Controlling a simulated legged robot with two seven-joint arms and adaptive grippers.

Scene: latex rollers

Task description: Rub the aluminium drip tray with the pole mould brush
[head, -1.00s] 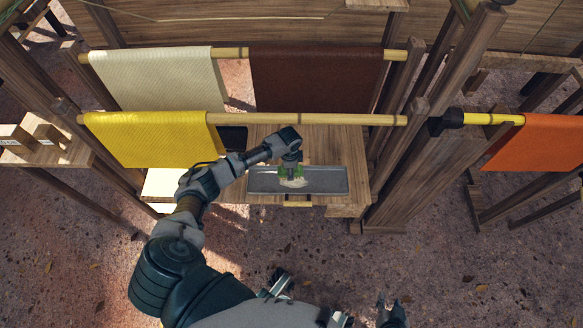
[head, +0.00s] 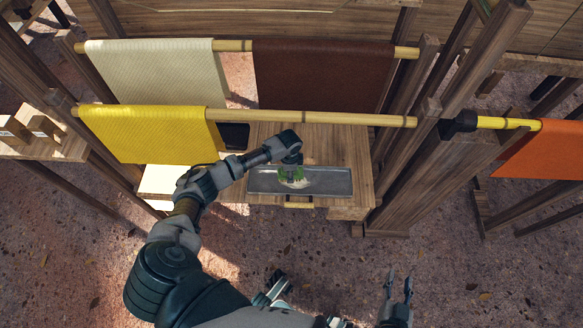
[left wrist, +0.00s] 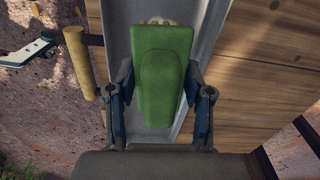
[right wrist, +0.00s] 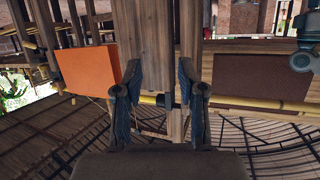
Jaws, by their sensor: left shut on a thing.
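The aluminium drip tray (head: 332,184) is a long, shallow grey tray lying on a wooden table. The pole mould brush (head: 285,176) has a green body and pale bristles, and is over the left-middle part of the tray, bristles down at its floor; I cannot tell for sure whether they touch. My left gripper (head: 291,163) is shut on the brush. In the left wrist view the brush (left wrist: 161,80) sits between both fingers, with the tray (left wrist: 205,40) beneath. My right gripper (head: 398,283) is open and empty, low in front of the table. It also shows in the right wrist view (right wrist: 160,95).
The wooden table (head: 345,148) stands under bamboo poles. A yellow sheet (head: 150,133), a cream sheet (head: 155,72) and a dark brown sheet (head: 320,75) hang there. A wooden post (head: 420,150) rises to the right of the table. An orange sheet (head: 545,152) hangs further right.

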